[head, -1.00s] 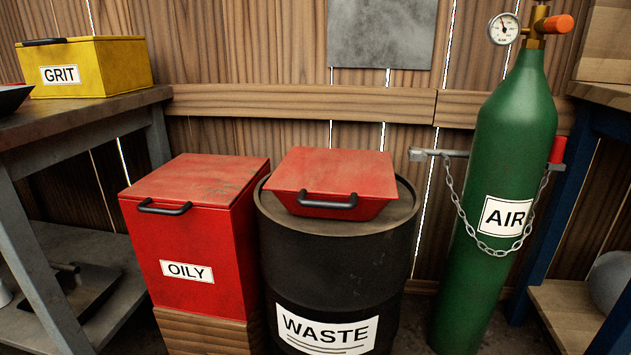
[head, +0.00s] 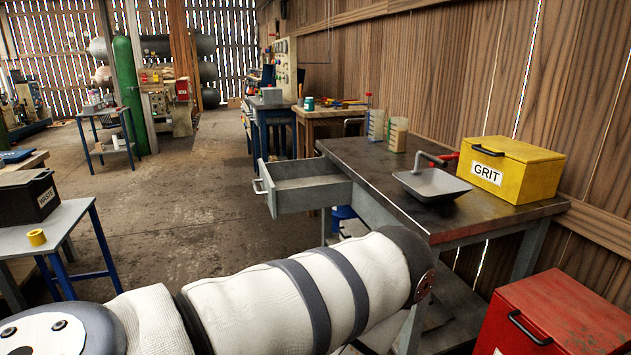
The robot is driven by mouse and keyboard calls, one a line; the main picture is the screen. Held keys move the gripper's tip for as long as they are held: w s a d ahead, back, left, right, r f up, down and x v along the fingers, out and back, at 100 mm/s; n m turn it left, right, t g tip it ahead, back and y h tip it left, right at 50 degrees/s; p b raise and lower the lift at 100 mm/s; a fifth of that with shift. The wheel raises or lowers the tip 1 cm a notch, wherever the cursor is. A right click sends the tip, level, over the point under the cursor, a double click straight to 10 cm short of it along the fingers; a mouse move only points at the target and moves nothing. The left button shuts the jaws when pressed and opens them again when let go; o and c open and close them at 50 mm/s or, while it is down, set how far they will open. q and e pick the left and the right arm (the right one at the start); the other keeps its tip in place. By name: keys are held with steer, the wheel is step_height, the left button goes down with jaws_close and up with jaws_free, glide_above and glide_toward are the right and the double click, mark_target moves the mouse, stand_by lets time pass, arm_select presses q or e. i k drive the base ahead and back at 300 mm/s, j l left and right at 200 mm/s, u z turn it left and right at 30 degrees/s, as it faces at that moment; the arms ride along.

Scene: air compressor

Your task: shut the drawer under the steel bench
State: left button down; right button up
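The steel bench (head: 378,172) stands right of centre against the wooden wall, with a dark worn top and grey legs. Its grey drawer (head: 312,196) sticks out to the left from under the far part of the top. The drawer is open and looks empty inside. Its handle (head: 262,180) is on the front panel, facing left. My own white padded arm crosses the bottom of the view, in front of the near bench leg. Neither gripper shows, so I cannot tell what they hold.
On the bench are a yellow GRIT box (head: 515,170), a grey pan (head: 432,186) and measuring jugs (head: 397,135). A red bin (head: 550,315) stands at the lower right. A blue-legged table (head: 50,222) with a black WASTE box (head: 28,196) stands left. Floor (head: 180,215) between is clear.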

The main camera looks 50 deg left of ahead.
mark_target(313, 180)
steer(key=j+u, duration=0.15)
steer(key=u, duration=0.3)
steer(key=k+j+u, duration=0.1)
steer(key=j+u, duration=0.15)
steer(key=u, duration=0.25)
steer(key=j+u, duration=0.2)
steer(key=u, duration=0.25)
steer(key=j+u, duration=0.2)
steer(key=u, duration=0.25)
